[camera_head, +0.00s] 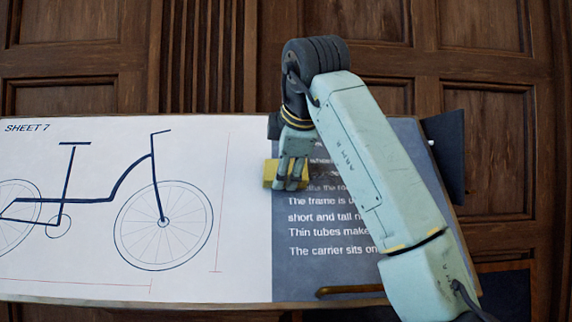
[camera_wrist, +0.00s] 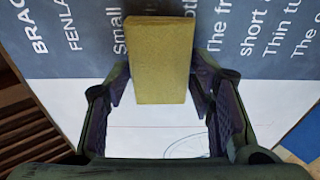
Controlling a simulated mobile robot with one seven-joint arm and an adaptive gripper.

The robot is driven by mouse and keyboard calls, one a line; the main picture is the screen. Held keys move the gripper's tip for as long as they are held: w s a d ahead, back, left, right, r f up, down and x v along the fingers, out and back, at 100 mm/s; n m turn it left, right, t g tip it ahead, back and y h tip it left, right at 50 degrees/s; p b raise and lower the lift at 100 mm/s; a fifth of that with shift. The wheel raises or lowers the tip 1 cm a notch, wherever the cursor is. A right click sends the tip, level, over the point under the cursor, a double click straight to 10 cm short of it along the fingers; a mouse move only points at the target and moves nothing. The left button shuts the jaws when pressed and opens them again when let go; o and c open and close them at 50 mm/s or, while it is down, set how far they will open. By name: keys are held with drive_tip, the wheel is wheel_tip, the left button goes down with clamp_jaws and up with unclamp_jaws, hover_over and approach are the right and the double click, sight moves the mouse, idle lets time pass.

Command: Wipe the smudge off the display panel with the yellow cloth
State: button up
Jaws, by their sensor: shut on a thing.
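The yellow cloth (camera_head: 269,174) looks like a folded yellow block. My gripper (camera_head: 289,182) is shut on it, and the cloth shows between the fingers in the wrist view (camera_wrist: 160,55). The display panel (camera_head: 310,270) is slate blue-grey with lines of white text, right of a white drawing sheet. The cloth is over the panel's left edge, near the upper text lines. I cannot tell whether it touches the surface. I cannot clearly make out a smudge; some text right of the gripper looks dim, and my arm hides part of the panel.
The white sheet (camera_head: 90,260) with a bicycle drawing fills the board's left side. A brass-coloured bar (camera_head: 345,290) runs along the board's lower edge. A dark flap (camera_head: 447,150) stands at the right edge. Brown wood panelling (camera_head: 60,60) lies behind.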

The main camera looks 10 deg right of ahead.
sight(304, 176)
drive_tip(key=shift+w+f, duration=0.15)
drive_tip(key=shift+w, duration=0.05)
drive_tip(key=shift+s+d, duration=0.25)
drive_tip(key=shift+d, duration=0.6)
drive_tip(key=shift+s+d, duration=0.2)
drive_tip(key=shift+d, duration=0.65)
drive_tip(key=shift+s+d, duration=0.2)
drive_tip(key=shift+d, duration=0.95)
drive_tip(key=shift+s+d, duration=0.15)
drive_tip(key=shift+d, duration=1.05)
drive_tip(key=shift+s+d, duration=0.2)
drive_tip(key=shift+d, duration=0.95)
drive_tip(key=shift+s+d, duration=0.2)
drive_tip(key=shift+d, duration=0.6)
drive_tip(key=shift+s+d, duration=0.2)
drive_tip(key=shift+d, duration=0.6)
drive_tip(key=shift+w+a+b, duration=0.25)
drive_tip(key=shift+a, duration=0.9)
drive_tip(key=shift+w+a+b, duration=0.2)
drive_tip(key=shift+a, duration=0.9)
drive_tip(key=shift+w+a+b, duration=0.25)
drive_tip(key=shift+a, duration=0.9)
drive_tip(key=shift+w+a+p, duration=0.2)
drive_tip(key=shift+w+a, duration=0.05)
drive_tip(key=shift+a, duration=0.9)
drive_tip(key=shift+w+a+p, duration=0.2)
drive_tip(key=shift+a, duration=0.95)
drive_tip(key=shift+w+a+p, duration=0.2)
drive_tip(key=shift+w+a, duration=0.05)
drive_tip(key=shift+a, duration=0.9)
